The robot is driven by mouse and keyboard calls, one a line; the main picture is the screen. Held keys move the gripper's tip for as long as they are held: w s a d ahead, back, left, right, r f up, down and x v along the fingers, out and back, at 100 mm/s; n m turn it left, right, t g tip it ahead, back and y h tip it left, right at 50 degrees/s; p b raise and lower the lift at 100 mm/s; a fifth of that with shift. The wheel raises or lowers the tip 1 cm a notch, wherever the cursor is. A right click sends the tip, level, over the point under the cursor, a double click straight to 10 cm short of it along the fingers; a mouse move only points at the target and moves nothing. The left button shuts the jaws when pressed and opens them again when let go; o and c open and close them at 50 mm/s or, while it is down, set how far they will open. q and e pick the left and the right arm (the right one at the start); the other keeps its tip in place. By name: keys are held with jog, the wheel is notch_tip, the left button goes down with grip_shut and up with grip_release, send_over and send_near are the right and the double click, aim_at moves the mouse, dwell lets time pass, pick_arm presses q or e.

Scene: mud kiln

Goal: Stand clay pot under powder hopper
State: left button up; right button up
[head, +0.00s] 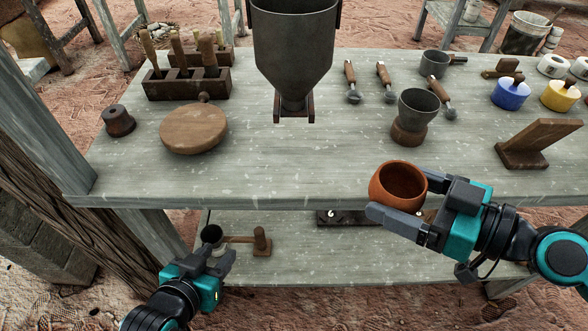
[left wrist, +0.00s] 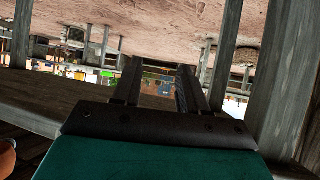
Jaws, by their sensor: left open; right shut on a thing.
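The clay pot (head: 399,187) is orange-brown and round with an open, empty-looking mouth. My right gripper (head: 398,216) is shut on it at the table's front edge, to the right of the middle. The pot looks about upright; whether it touches the table top I cannot tell. My left gripper (head: 213,256) is open and empty, low at the left in front of the table. Its fingers also show in the left wrist view (left wrist: 158,85).
A round wooden board (head: 194,129) and a tool rack (head: 188,83) stand left of the hopper. The table's (head: 290,165) front middle is clear.

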jog(key=shift+w+a+r+p, duration=0.15)
jog(key=shift+w+r+p, duration=0.05)
jog(key=shift+p, duration=0.25)
jog(key=w+a+p, duration=0.2)
jog(key=a+p, duration=0.1)
jog(key=shift+w+r, duration=0.1)
jog(key=shift+r, duration=0.05)
jog(key=p, duration=0.3)
send_over(295, 165)
jog(key=shift+d+f, duration=0.1)
jog(key=shift+f, duration=0.4)
notch_tip(295, 165, down, 2)
jog(key=shift+f+b, duration=0.25)
jog(key=shift+b, duration=0.05)
jog(key=shift+f, duration=0.35)
pick_arm(q)
jog(key=r, duration=0.1)
jog(key=a+r, duration=0.1)
jog(key=r, duration=0.1)
jog(key=shift+s+a+r, duration=0.2)
jog(key=shift+s+r, duration=0.15)
jog(key=shift+r, duration=0.05)
pick_arm(e)
jog(key=shift+f, duration=0.1)
